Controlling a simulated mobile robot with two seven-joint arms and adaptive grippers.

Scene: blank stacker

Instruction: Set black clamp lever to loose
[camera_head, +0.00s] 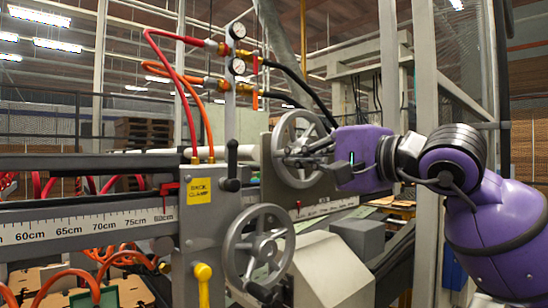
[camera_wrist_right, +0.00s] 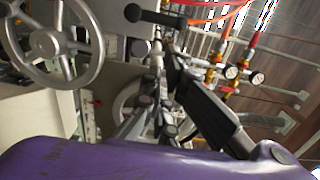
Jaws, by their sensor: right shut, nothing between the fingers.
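The black clamp lever (camera_head: 232,160) stands upright on the grey machine housing in the head view, right of a yellow label that appears to read "BACK CLAMP". Its round black hub is at its lower end. The lever also shows at the top of the right wrist view (camera_wrist_right: 160,17). My right gripper (camera_head: 292,157) is shut and empty, in front of the upper handwheel and to the right of the lever, apart from it. Its fingers also show in the right wrist view (camera_wrist_right: 160,48), below the lever in that picture. My left gripper is in neither view.
The upper grey handwheel (camera_head: 283,130) is partly hidden by my right gripper. A lower handwheel (camera_head: 257,250) stands below the lever to the right. A yellow-handled lever (camera_head: 203,285) hangs lower left.

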